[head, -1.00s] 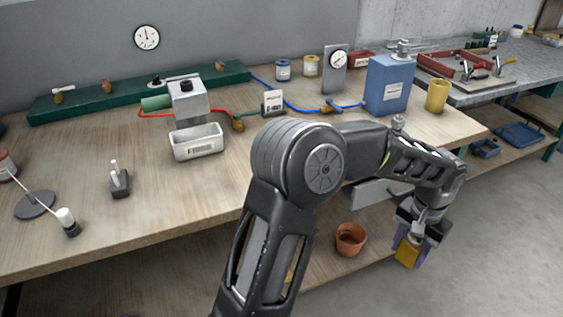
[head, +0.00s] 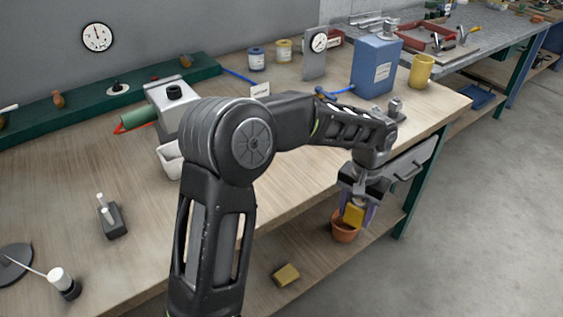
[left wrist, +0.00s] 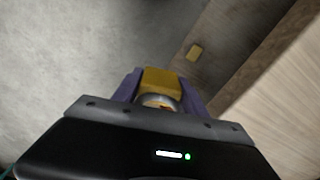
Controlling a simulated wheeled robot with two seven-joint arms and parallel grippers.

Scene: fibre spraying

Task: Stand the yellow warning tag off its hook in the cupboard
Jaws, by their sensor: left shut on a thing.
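My left gripper (head: 357,212) is shut on a yellow blocky thing (head: 354,214), in front of the bench's right end. In the left wrist view the yellow thing (left wrist: 161,81) sits between the purple fingers, with a pale rounded part below it. I cannot tell whether it is the warning tag. No hook or cupboard can be made out. My right gripper is not in view.
A terracotta pot (head: 343,232) stands on the lower shelf just behind the gripper. A yellow block (head: 286,274) lies on that shelf. A pale drawer (head: 410,163) hangs under the bench top (head: 300,180). The floor (head: 480,220) at right is clear.

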